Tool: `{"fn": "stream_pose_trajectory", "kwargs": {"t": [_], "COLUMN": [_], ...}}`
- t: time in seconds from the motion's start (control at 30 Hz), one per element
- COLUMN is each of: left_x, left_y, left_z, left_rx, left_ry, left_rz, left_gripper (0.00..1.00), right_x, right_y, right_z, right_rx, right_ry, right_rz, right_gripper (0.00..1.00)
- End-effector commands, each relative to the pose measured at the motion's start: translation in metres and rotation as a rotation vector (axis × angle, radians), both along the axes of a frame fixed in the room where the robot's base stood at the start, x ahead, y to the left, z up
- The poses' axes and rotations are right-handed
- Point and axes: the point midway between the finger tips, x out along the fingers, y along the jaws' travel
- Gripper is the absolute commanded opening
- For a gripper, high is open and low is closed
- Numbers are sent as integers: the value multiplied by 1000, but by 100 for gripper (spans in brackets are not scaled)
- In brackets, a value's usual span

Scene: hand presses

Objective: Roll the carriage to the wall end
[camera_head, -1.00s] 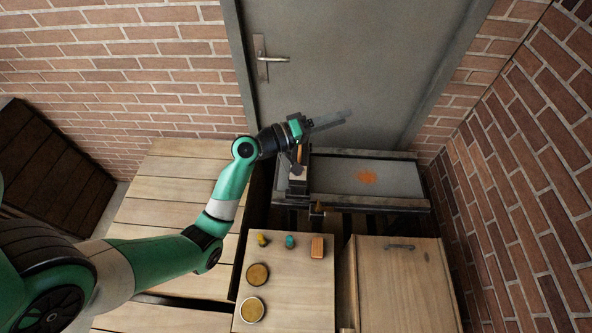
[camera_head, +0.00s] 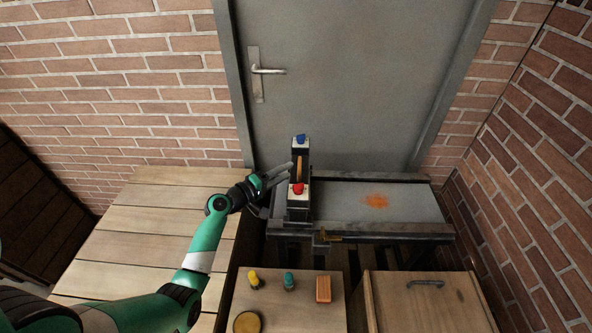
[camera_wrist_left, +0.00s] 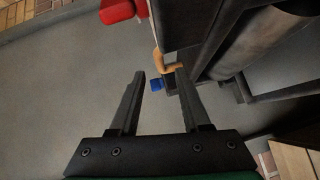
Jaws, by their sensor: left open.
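The carriage (camera_head: 299,170) is a dark upright frame with pale end blocks, standing across the left end of the press bed (camera_head: 340,200). It has a blue knob (camera_head: 301,139) at its far end, a red knob (camera_head: 297,188) at its near end and an orange-brown part between them. My left gripper (camera_head: 279,188) is open, just left of the carriage. In the left wrist view its fingers (camera_wrist_left: 158,76) are apart, with the blue knob (camera_wrist_left: 155,84) showing between them and the red knob (camera_wrist_left: 116,10) beyond. I cannot tell whether a finger touches the carriage. My right gripper is not in view.
The grey bed carries an orange patch (camera_head: 376,201) and runs right toward the brick wall (camera_head: 535,170); its top right of the carriage is clear. A grey door (camera_head: 350,80) stands behind. A small table (camera_head: 290,305) with pots and an orange block, and a wooden cabinet (camera_head: 430,305), stand in front.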

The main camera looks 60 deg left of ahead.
Motion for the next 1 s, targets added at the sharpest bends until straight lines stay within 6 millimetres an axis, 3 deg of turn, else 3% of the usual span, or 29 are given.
{"fn": "stream_pose_trajectory", "kwargs": {"t": [0.1, 0.23, 0.57, 0.6, 0.87, 1.0], "left_x": [25, 42, 50, 50, 50, 50], "left_y": [7, 13, 15, 15, 15, 15], "left_z": [-6, -8, -7, -7, -7, -7], "left_rx": [2, 1, 1, 1, 1, 1], "left_ry": [0, -1, 0, 0, 0, 0], "left_rz": [-1, 0, 1, 1, 1, 1], "left_gripper": [47, 47, 47, 45, 0, 0], "right_x": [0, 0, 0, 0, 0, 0], "right_y": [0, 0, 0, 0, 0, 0], "right_z": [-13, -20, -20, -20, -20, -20], "right_rx": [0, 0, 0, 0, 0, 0], "right_ry": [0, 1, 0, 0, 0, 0], "right_rz": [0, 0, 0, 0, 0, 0], "right_gripper": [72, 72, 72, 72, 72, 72]}}
